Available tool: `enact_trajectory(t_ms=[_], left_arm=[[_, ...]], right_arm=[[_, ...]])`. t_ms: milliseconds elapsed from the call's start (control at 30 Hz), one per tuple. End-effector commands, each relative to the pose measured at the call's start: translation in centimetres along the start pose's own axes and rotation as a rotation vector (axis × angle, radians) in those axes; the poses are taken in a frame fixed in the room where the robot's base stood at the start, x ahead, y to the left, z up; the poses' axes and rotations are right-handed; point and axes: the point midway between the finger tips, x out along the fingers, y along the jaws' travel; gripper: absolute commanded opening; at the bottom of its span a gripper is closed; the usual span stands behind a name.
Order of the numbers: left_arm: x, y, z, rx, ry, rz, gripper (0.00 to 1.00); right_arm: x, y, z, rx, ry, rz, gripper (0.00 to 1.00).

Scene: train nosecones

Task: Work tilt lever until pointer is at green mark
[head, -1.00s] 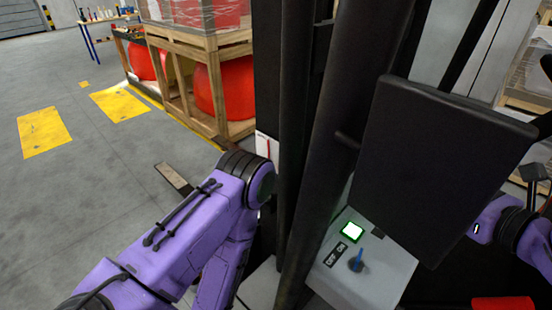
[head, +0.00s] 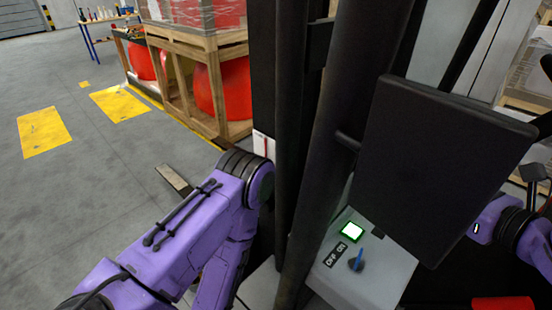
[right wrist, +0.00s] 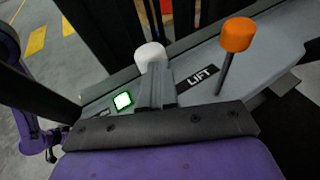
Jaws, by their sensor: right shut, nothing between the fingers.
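In the right wrist view my right gripper (right wrist: 155,88) is shut and empty, with its fingers over the grey lever console. A lever with a pale rounded knob (right wrist: 150,55) stands just beyond the fingertips; its shaft is hidden, and I cannot tell whether they touch. No tilt label shows. An orange-knobbed lever (right wrist: 235,36) stands to the right, beside a LIFT label (right wrist: 198,79). In the head view a small white plate with a red line (head: 263,144) sits by the mast, partly covered by my left arm. No green mark can be made out on it. My left gripper is out of sight.
The dark mast (head: 325,150) and a black panel (head: 440,165) block much of the head view. Below is a grey box with a lit green-edged button (head: 352,232) and a blue OFF/ON switch (head: 356,264). Wooden crates (head: 205,80) stand behind left; floor at left is mostly clear.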

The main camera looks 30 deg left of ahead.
Motion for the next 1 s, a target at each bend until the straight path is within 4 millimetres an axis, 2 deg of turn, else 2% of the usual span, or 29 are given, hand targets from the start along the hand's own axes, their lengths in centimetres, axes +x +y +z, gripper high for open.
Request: enact_trajectory(t_ms=[167, 333, 467, 600, 800, 1000], left_arm=[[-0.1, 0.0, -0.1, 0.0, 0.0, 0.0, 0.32], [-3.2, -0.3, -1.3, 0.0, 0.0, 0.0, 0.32], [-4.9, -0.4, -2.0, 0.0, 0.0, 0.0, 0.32], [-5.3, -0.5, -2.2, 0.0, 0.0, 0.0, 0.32], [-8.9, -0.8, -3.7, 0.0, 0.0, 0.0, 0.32], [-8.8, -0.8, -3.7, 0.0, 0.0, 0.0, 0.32]], right_arm=[[-0.1, 0.0, 0.0, 0.0, 0.0, 0.001, 0.0], [-3.0, -1.4, 0.2, 0.007, -0.001, -0.002, 0.0], [-5.0, -2.4, -0.7, 0.004, 0.0, -0.001, 0.0], [-5.6, -2.7, -1.3, 0.002, 0.0, 0.0, 0.0], [-8.4, -2.6, -0.6, 0.005, -0.002, -0.001, 0.0], [-11.3, -2.7, -1.3, -0.008, -0.003, -0.002, 0.0]])
